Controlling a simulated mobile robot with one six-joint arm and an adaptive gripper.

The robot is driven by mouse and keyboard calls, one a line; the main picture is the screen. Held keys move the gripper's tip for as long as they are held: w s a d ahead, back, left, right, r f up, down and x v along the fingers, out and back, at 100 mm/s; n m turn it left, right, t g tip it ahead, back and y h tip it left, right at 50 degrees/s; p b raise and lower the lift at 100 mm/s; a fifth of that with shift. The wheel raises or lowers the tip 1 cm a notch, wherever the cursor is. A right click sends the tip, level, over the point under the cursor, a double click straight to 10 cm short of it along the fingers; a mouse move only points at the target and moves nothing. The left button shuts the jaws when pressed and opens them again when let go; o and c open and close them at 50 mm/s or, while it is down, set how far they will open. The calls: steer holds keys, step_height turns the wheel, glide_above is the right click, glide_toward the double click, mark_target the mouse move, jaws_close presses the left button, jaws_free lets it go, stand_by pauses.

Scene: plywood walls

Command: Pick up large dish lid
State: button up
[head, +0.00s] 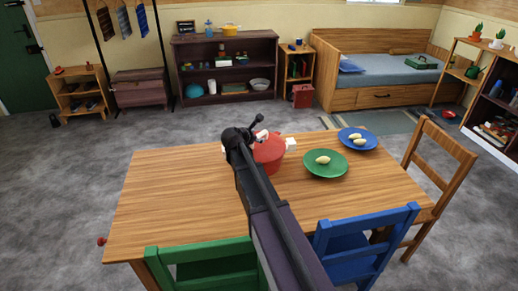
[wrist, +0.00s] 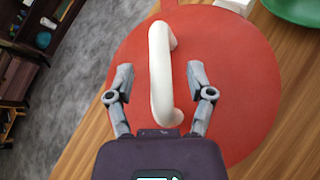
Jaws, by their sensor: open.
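The large dish lid is a round red disc with a white bar handle; it fills much of the wrist view (wrist: 245,95). In the head view the red lid (head: 270,150) is on or above the wooden table, partly hidden by my arm. The white handle (wrist: 160,75) stands up along the lid's middle. My gripper (wrist: 162,82) is open, with one finger on each side of the handle's near part. Neither finger visibly touches the handle. What lies under the lid is hard to tell.
Green (head: 205,262) and blue (head: 366,240) chairs stand at the front. The table's left part (head: 165,190) is clear.

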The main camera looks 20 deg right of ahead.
steer(key=shift+b+x, duration=0.3)
steer(key=shift+x, duration=0.6)
jaws_close()
